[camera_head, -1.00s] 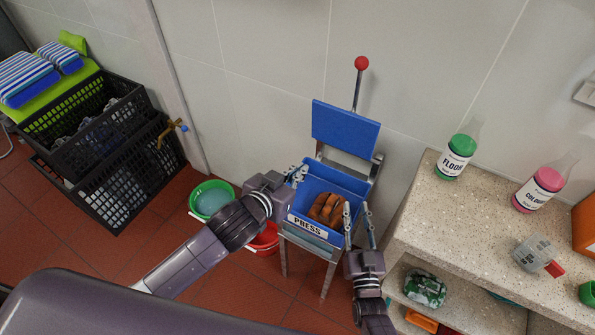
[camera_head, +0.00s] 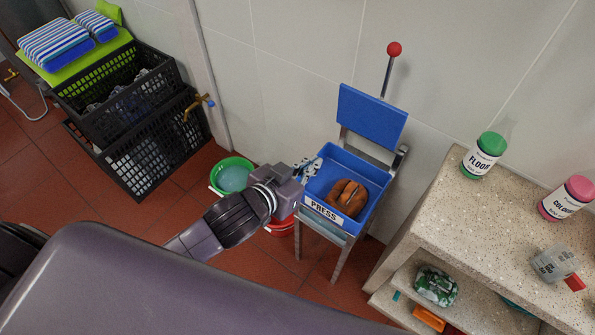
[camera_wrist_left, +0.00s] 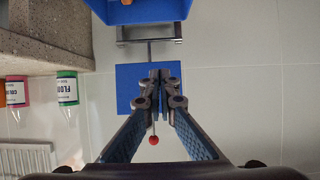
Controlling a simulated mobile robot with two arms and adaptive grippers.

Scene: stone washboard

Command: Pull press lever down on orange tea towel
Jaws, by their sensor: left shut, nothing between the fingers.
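The press stands against the wall. Its lever (camera_head: 385,75) is a thin rod with a red ball on top (camera_head: 394,48), pointing up. The blue press plate (camera_head: 372,115) is raised above the blue tray marked PRESS (camera_head: 372,212). The orange-brown tea towel (camera_head: 347,198) lies bunched in the tray. My left gripper (camera_head: 312,168) is shut and empty by the tray's left rim, away from the lever. In the left wrist view the shut fingertips (camera_wrist_left: 160,76) overlap the plate (camera_wrist_left: 128,82), and the red ball (camera_wrist_left: 153,140) shows between the fingers. My right gripper is out of view.
A green bucket (camera_head: 232,176) and a partly hidden red bucket (camera_head: 281,227) stand on the floor left of the press. A stone counter (camera_head: 480,225) with bottles stands at the right. Black crates (camera_head: 150,150) are at the left.

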